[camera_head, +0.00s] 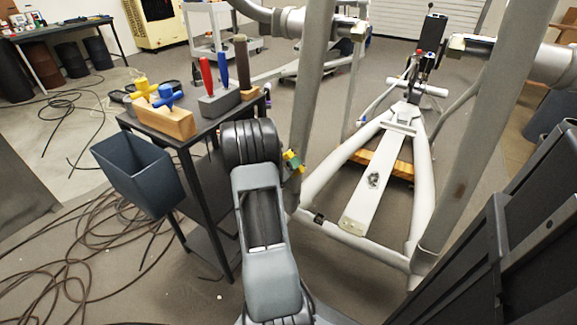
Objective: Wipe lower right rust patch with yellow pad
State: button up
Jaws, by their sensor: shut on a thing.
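The yellow pad (293,161), with green on it, shows just right of my arm's dark upper joint, in front of the left grey upright of the elliptical. My gripper (288,168) is mostly hidden by my own arm and is shut on the pad. I cannot tell whether the pad touches the upright. A small brown rust patch (460,191) shows low on the right grey upright (479,140), well to the right of the pad. The elliptical's pale frame (350,238) lies between the two uprights.
A black side table (190,150) at the left holds a wooden block (165,119) with yellow and blue handled tools and a grey rack of tools. A dark bin (140,170) hangs beside it. Cables (75,250) cover the left floor. Dark panels (500,250) fill the lower right.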

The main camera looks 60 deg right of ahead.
jog(key=a+p, duration=0.1)
jog(key=a, duration=0.5)
dwell(0.3)
dwell(0.4)
jog(key=a+p, duration=0.1)
jog(key=a, duration=0.2)
dwell(0.5)
